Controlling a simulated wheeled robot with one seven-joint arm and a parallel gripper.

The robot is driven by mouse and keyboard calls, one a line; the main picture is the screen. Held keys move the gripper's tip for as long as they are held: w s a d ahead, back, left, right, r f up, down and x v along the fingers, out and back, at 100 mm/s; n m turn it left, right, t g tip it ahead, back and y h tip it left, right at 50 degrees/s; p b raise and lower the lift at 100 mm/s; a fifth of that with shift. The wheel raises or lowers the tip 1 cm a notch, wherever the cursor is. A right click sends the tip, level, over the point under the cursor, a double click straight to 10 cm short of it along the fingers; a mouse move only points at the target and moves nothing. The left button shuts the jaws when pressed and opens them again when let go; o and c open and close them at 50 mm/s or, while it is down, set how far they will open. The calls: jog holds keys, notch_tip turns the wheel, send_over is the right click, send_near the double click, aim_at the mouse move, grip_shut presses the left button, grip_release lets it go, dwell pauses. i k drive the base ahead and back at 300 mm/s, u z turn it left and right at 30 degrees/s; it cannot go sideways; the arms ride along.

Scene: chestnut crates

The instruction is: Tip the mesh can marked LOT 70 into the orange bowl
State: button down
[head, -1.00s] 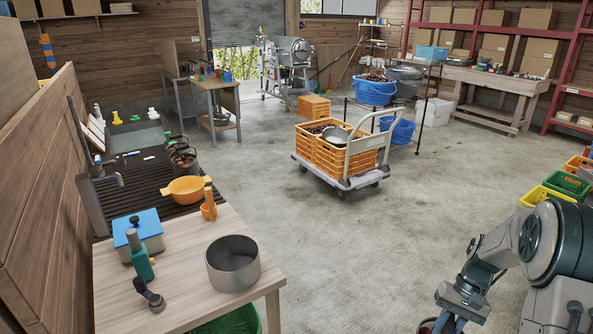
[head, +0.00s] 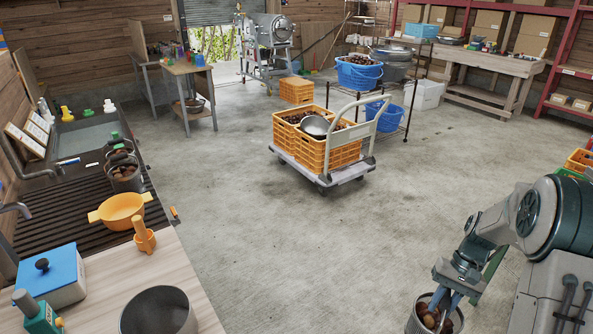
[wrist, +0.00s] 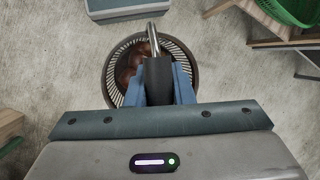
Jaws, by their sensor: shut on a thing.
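The orange bowl (head: 122,208), with two side handles, stands upright on the dark slatted drainboard at left in the head view. My gripper (head: 446,292), at lower right, is shut on a mesh can (head: 421,324) of brown chestnuts, held upright over the floor, well apart from the bowl. In the wrist view, my gripper (wrist: 158,85) grips the can (wrist: 112,80) by its looped handle, and the fingers cover part of the chestnuts. No label on the held can is readable. Other mesh cans (head: 126,180) with chestnuts stand behind the bowl; their markings are unreadable too.
An orange scoop-like tool (head: 143,238) stands close beside the bowl. A steel pot (head: 158,312), a blue-lidded box (head: 50,277) and a green-bodied tool (head: 36,314) stand on the near table. A cart of orange crates (head: 341,152) stands mid-floor. The floor between is clear.

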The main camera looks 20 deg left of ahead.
aim_at(117, 212)
jog(key=u, duration=0.05)
jog(key=i, duration=1)
jog(key=u, duration=0.4)
jog(key=i, duration=0.9)
jog(key=u, duration=0.9)
jog(key=i, duration=0.45)
jog(key=u, duration=0.95)
jog(key=i, duration=0.4)
jog(key=u, duration=0.45)
